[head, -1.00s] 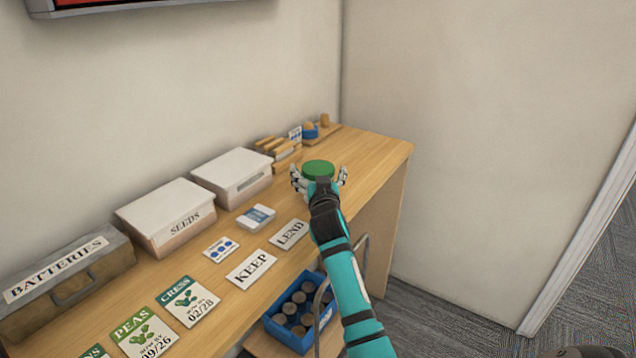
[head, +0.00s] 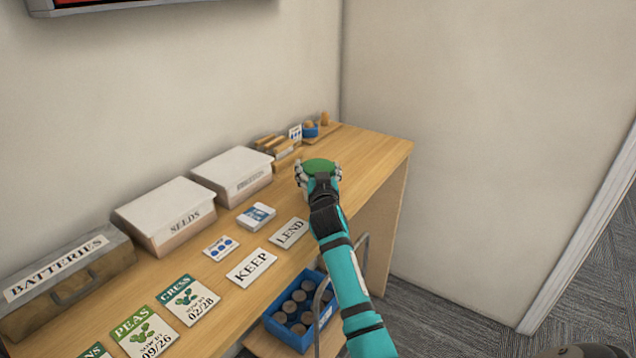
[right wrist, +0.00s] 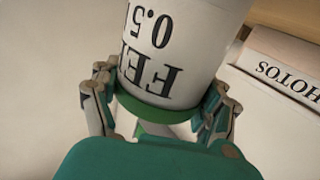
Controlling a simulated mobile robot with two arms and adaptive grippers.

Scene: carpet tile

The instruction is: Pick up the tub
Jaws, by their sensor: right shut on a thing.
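The tub is white with dark lettering and a green lid (head: 319,165). It is at the far right part of the wooden bench top, near the wall corner. In the right wrist view the tub (right wrist: 180,45) fills the upper middle, its print upside down, with a green band at its lower end. My right gripper (head: 318,174) is shut on the tub, fingers on both sides; it also shows in the right wrist view (right wrist: 155,105). The hand hides the tub's body in the head view, so I cannot tell if its base touches the bench. My left gripper is not in view.
White lidded boxes (head: 233,165), one marked SEEDS (head: 166,205), and a BATTERIES case (head: 65,285) line the wall. Cards, including LEND (head: 290,233) and KEEP (head: 251,267), lie in front. A blue crate (head: 291,338) of round items is below the front edge.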

